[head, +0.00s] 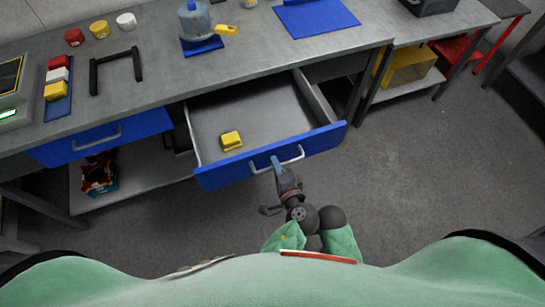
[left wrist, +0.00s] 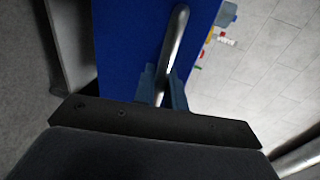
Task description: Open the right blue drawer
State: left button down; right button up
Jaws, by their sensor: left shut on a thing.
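The right blue drawer (head: 230,174) is pulled out from under the grey workbench, and its inside shows. A yellow object (head: 231,140) lies on the drawer floor. In the left wrist view the two fingers (left wrist: 162,88) sit on either side of the silver handle (left wrist: 174,45), in front of the blue drawer front (left wrist: 130,50). My right gripper is not in view.
The left blue drawer (head: 100,138) is shut. The bench top (head: 150,60) holds a water-jug-like container (head: 194,20), red, yellow and white pieces, a black frame (head: 116,68) and a blue mat (head: 315,17). A lower shelf (head: 145,178) is under the bench. Floor to the right is clear.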

pick_arm(q)
jog(key=shift+s+d, duration=0.1)
jog(key=shift+s, duration=0.1)
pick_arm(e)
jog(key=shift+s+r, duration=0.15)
pick_arm(q)
jog(key=c, duration=1.6)
grip_release()
jog(key=shift+o, duration=0.2)
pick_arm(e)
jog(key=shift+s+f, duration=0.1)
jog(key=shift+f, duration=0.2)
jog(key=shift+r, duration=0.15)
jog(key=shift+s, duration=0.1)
